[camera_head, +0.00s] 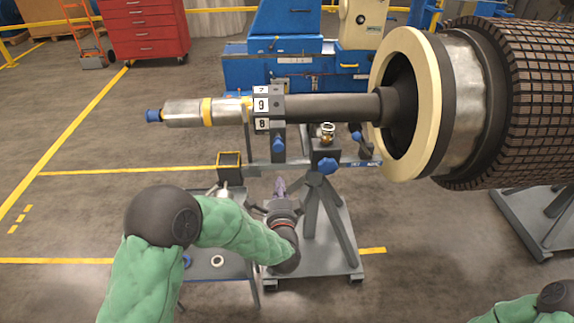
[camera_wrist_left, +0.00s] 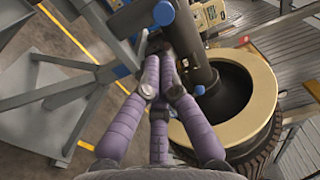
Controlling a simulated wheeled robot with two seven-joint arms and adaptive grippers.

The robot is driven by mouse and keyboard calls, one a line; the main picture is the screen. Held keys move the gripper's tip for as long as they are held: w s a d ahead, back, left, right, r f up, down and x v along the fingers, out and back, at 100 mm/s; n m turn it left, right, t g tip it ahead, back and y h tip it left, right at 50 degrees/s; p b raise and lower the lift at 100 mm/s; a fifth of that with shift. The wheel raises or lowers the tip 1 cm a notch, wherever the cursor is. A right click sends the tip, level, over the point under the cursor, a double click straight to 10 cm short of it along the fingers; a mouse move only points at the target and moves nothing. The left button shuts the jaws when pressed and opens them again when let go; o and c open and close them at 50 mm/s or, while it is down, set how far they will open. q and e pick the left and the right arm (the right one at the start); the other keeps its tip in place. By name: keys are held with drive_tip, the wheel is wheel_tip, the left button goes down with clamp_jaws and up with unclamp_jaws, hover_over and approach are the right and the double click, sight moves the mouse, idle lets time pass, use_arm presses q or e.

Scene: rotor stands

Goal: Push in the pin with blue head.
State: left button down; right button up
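Several blue heads show on the rotor stand. One blue head (camera_head: 278,146) is below the number plate, a larger one (camera_head: 327,166) is to its right, and a smaller one (camera_head: 356,135) is farther right. I cannot tell which is the task's pin. My left gripper (camera_head: 280,185) points up just below the stand's crossbar, under the first blue head and apart from it. In the left wrist view its purple fingers (camera_wrist_left: 158,62) come together, with no object visible between them. A blue head (camera_wrist_left: 163,13) lies beyond the fingertips there, and another blue part (camera_wrist_left: 199,89) is beside the right finger. My right gripper is out of view.
The dark shaft (camera_head: 330,107) and large rotor (camera_head: 525,95) lie across the stand (camera_head: 330,225). A small table (camera_head: 216,282) with rings is at lower left. A blue machine (camera_head: 285,60) and red cabinet (camera_head: 145,27) stand behind. Floor at left is clear.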

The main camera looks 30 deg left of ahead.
sight(278, 149)
use_arm(q)
drive_tip(key=b+x, duration=0.4)
drive_tip(key=x, duration=0.9)
drive_tip(key=shift+w+f, duration=0.1)
drive_tip(key=shift+w, duration=0.15)
drive_tip(key=shift+w+a, duration=0.15)
drive_tip(key=shift+x, duration=1.9)
drive_tip(key=shift+r, duration=0.2)
